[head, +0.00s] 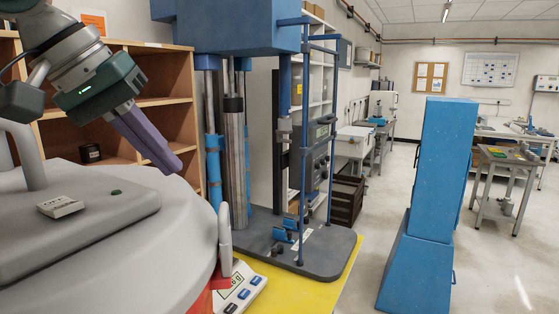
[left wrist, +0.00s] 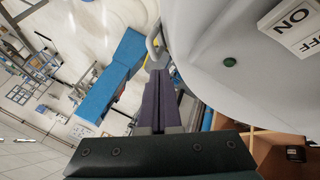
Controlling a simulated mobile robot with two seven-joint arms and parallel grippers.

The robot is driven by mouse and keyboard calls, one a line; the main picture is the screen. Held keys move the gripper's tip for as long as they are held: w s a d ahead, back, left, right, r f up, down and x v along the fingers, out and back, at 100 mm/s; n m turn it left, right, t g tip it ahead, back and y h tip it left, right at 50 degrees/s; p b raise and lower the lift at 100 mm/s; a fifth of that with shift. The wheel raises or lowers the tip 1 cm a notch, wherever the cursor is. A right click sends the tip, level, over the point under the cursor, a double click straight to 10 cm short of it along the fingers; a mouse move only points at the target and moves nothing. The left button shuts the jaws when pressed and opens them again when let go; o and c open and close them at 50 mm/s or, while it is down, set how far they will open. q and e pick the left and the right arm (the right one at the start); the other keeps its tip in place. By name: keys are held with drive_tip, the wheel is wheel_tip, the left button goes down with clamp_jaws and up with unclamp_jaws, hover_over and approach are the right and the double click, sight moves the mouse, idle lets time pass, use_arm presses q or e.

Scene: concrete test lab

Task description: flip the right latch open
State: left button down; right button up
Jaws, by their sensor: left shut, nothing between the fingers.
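A large grey rounded lid (head: 130,255) fills the lower left of the head view, and it is also at the top right of the left wrist view (left wrist: 205,30). A light grey upright lever (head: 225,238), which looks like the right latch, stands at the lid's right edge. A similar grey loop (left wrist: 154,45) shows beside the lid in the left wrist view. My left gripper (head: 174,166) is shut and empty, its purple fingers pointing down and right. It is above and left of the lever, apart from it. My right gripper is not in view.
A grey handle (head: 28,150) rises from the lid at the left, near an on/off switch (head: 60,207). A blue-topped test frame (head: 240,25) stands behind the lid. A small keypad device (head: 238,290) is beside it. A blue pedestal (head: 440,170) stands right, with clear floor around.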

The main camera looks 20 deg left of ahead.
sight(225, 237)
use_arm(q)
drive_tip(key=p+x, duration=0.2)
drive_tip(key=x, duration=0.6)
drive_tip(key=shift+p, duration=0.4)
drive_tip(key=shift+w+f, duration=0.15)
drive_tip(key=shift+f, duration=0.1)
